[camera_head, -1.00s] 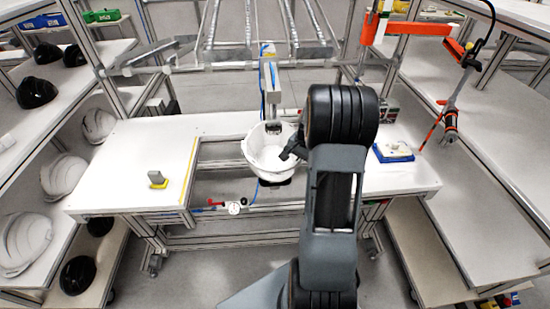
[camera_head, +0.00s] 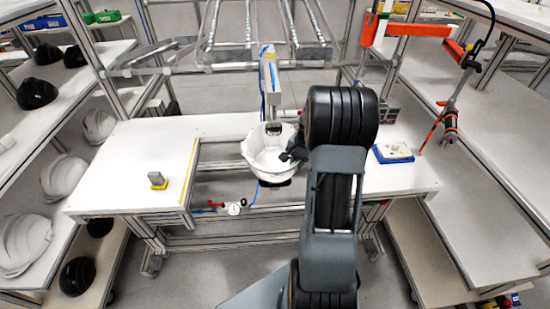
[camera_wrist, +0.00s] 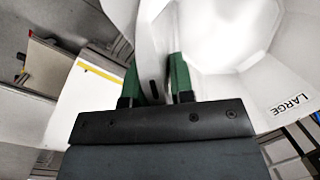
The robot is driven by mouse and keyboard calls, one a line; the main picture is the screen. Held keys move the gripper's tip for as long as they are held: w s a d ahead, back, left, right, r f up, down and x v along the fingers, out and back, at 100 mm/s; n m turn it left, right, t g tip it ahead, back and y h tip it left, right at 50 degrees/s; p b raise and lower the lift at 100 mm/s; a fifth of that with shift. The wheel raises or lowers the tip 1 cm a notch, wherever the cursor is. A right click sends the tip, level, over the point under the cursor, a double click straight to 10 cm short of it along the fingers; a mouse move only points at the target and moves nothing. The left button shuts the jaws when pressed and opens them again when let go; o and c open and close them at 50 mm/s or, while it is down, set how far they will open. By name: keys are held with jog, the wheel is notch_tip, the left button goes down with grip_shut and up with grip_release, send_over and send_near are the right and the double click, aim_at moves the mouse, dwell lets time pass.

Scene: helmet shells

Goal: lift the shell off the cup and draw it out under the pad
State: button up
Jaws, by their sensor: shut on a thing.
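The white shell (camera_head: 262,160) sits open side up in the gap of the white bench, its inside facing up. My gripper (camera_wrist: 156,78) has its green fingers on either side of the shell's wall, shut on it. In the wrist view the shell (camera_wrist: 215,85) fills the upper right, with a "LARGE" label on it. In the head view my gripper (camera_head: 291,155) is at the shell's right rim, partly hidden by my arm. The dark pad (camera_head: 273,128) hangs at the shell's back rim. The cup is mostly hidden; a dark part shows below the shell.
The pad's upright column (camera_head: 269,75) stands behind the shell. A gauge with a red valve (camera_head: 233,208) is at the front.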

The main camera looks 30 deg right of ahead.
grip_shut()
jog(key=shift+r, duration=0.2)
jog(key=shift+r+p, duration=0.7)
jog(key=shift+r, duration=0.05)
jog(key=shift+w+a+r+t+y, duration=0.15)
jog(key=shift+w+r+t, duration=0.15)
jog(key=shift+r, duration=0.45)
jog(key=shift+w+a+r+t+y, duration=0.1)
jog(key=shift+w+r+t+y, duration=0.2)
jog(key=shift+r, duration=0.4)
jog(key=shift+w, duration=0.1)
